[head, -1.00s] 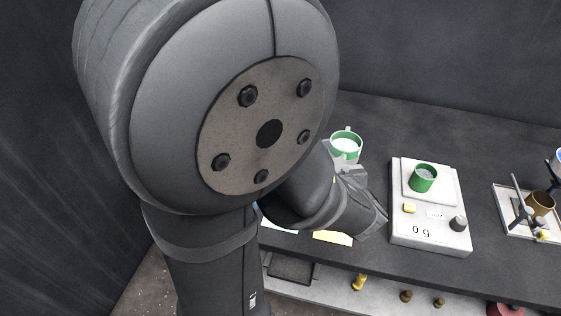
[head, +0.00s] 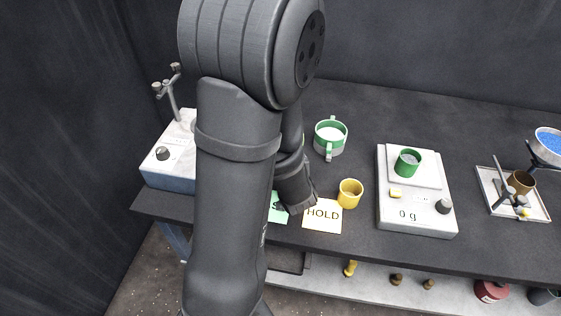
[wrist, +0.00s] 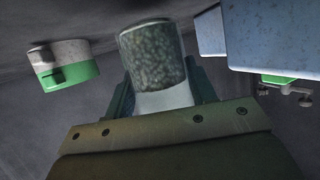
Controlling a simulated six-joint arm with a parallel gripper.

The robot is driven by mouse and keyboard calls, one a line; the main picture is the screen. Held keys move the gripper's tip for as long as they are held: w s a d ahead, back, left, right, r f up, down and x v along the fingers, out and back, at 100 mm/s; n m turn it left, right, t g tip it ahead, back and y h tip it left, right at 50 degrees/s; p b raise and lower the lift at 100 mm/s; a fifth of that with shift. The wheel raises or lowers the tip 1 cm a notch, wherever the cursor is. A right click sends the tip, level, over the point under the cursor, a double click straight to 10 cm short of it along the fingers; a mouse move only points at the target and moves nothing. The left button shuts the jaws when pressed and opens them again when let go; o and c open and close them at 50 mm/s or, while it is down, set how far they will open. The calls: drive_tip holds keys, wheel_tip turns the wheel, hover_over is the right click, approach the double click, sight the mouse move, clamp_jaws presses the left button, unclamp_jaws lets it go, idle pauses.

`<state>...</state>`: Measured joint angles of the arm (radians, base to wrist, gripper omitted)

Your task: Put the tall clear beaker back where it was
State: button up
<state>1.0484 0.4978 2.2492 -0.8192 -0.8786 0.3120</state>
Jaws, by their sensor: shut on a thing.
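The tall clear beaker (wrist: 154,55) shows in the wrist view as a see-through cylinder, speckled grey-green in its upper part and pale lower down. My gripper (wrist: 160,95) is shut on it, with one finger on each side. I cannot tell whether the speckle is contents or background. In the head view my arm hides the beaker and the fingers. My wrist there is above the front of the table, beside a green card (head: 279,209) and a cream HOLD card (head: 322,216).
A white-and-blue machine (head: 165,172) stands left of my arm. A green-white mug (head: 330,140) is behind the cards and a yellow cup (head: 350,194) is beside HOLD. A scale (head: 415,208) reading 0 g bears a green cup (head: 408,163). A tray (head: 535,212) is far right.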

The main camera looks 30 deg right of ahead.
drive_tip(key=shift+f, duration=1.2)
drive_tip(key=shift+f, duration=0.2)
drive_tip(key=o, duration=1)
drive_tip(key=shift+o, duration=0.2)
drive_tip(key=shift+r, duration=0.15)
drive_tip(key=v, duration=1.2)
drive_tip(key=shift+a, duration=0.1)
